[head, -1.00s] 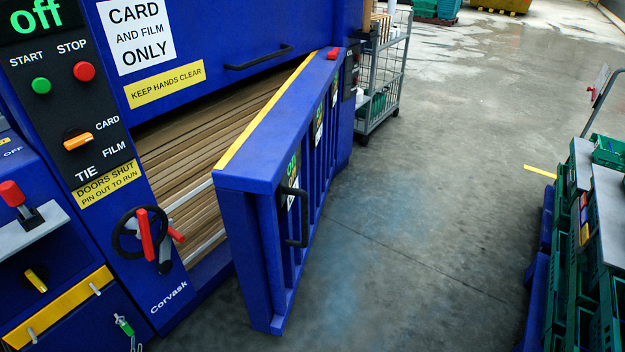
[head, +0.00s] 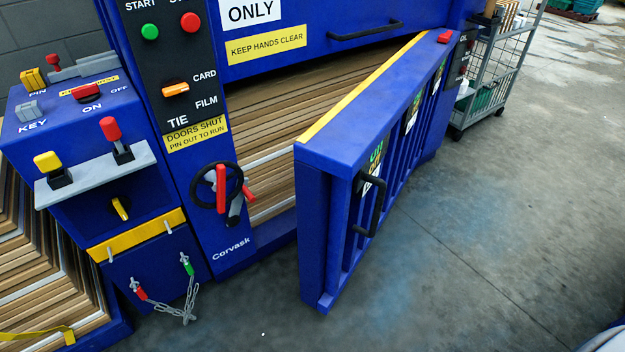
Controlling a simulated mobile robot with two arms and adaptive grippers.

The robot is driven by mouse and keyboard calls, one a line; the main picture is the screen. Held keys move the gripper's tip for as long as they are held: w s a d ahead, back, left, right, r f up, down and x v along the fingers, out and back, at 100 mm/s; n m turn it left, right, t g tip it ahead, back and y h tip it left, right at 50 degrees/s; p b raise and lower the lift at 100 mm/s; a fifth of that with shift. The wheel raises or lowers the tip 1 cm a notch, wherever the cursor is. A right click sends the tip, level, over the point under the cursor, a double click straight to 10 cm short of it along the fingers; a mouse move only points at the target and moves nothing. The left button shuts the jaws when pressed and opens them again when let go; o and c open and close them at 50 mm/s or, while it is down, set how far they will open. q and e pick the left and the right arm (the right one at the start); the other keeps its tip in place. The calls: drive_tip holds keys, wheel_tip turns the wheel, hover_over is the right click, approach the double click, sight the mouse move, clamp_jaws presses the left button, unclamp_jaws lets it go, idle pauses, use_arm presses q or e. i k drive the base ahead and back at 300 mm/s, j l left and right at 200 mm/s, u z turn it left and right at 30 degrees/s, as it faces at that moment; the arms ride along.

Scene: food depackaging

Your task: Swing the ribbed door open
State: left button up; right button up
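The ribbed door (head: 345,205) is blue with vertical ribs and a yellow strip along its top edge. It stands partly open, swung out from the baler (head: 230,215) at an angle, hinged at its far right end. A black handle (head: 369,204) sits on its outer face near the free end. Behind it, stacked flattened card (head: 300,130) shows in the chamber. A black handwheel with red levers (head: 222,188) is on the post left of the opening. Neither of my grippers is clearly in view.
A control box (head: 85,150) with levers juts out at left, with a chain (head: 180,312) hanging below. More stacked card (head: 40,270) stands at far left. A wire trolley (head: 490,75) stands behind the door. The concrete floor right of the door is clear.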

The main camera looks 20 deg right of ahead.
sight(335, 228)
drive_tip(key=i+l+u, duration=0.1)
drive_tip(key=l+u, duration=0.2)
drive_tip(key=l, duration=0.35)
drive_tip(key=l+u, duration=0.3)
drive_tip(key=l, duration=0.4)
drive_tip(key=l+u, duration=0.35)
drive_tip(key=l, duration=0.3)
drive_tip(key=k+l+u, duration=0.3)
drive_tip(key=l, duration=0.35)
drive_tip(key=i+l, duration=0.05)
drive_tip(key=i, duration=0.05)
